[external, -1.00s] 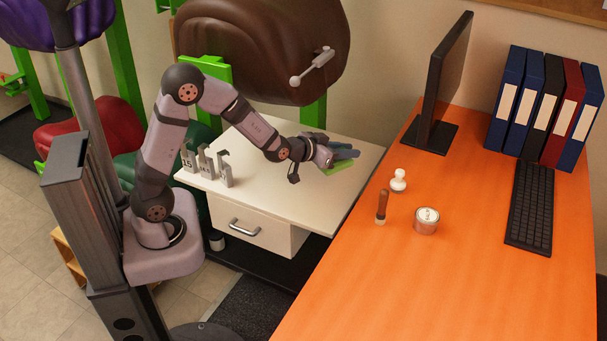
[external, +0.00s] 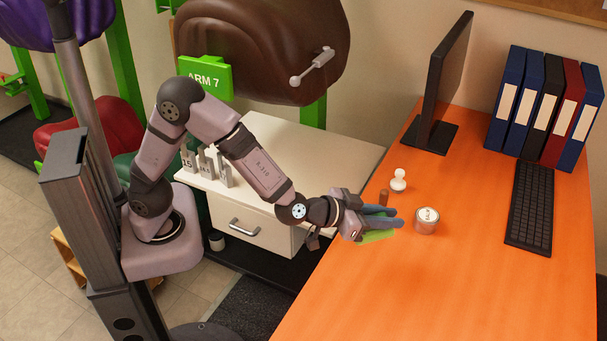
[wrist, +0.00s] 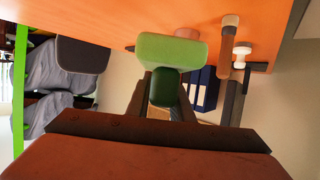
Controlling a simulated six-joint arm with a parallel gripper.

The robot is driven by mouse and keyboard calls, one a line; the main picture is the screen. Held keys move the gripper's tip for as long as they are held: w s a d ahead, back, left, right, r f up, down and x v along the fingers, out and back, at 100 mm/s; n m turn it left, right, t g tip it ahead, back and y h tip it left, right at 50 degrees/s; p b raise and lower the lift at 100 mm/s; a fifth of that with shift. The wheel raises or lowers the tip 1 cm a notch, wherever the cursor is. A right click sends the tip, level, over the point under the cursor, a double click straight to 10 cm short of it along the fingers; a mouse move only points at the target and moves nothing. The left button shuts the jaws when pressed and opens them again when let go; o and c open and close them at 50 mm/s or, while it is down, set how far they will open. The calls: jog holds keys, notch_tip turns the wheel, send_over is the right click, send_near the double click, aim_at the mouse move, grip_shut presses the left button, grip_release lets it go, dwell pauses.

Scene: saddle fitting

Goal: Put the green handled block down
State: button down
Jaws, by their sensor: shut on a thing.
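The green handled block (wrist: 172,48) has a light green body and a dark green handle (wrist: 165,88). In the wrist view my gripper (wrist: 163,80) is shut on that handle, with a dark finger on each side. In the external view my gripper (external: 388,217) is over the near left part of the orange desk, with the block (external: 378,236) showing as a light green patch beneath its fingers. The fingers hide most of the block there. I cannot tell whether the block touches the desk.
On the orange desk (external: 400,290), a round tin (external: 426,221), a brown-handled tool (external: 383,197) and a white stamp-like piece (external: 398,180) stand close by. A monitor (external: 440,90), keyboard (external: 530,205) and binders (external: 545,105) are farther off. The desk's front is clear.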

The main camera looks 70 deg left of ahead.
jog(key=shift+s+d+f, duration=0.1)
jog(key=shift+s+d, duration=0.15)
jog(key=shift+d, duration=0.1)
jog(key=shift+f+b, duration=1)
jog(key=shift+f, duration=3.95)
jog(key=shift+f, duration=0.15)
jog(key=c, duration=1.6)
grip_release()
jog(key=shift+o, duration=0.2)
jog(key=shift+r, duration=0.2)
jog(key=v, duration=1.2)
jog(key=shift+p, duration=0.4)
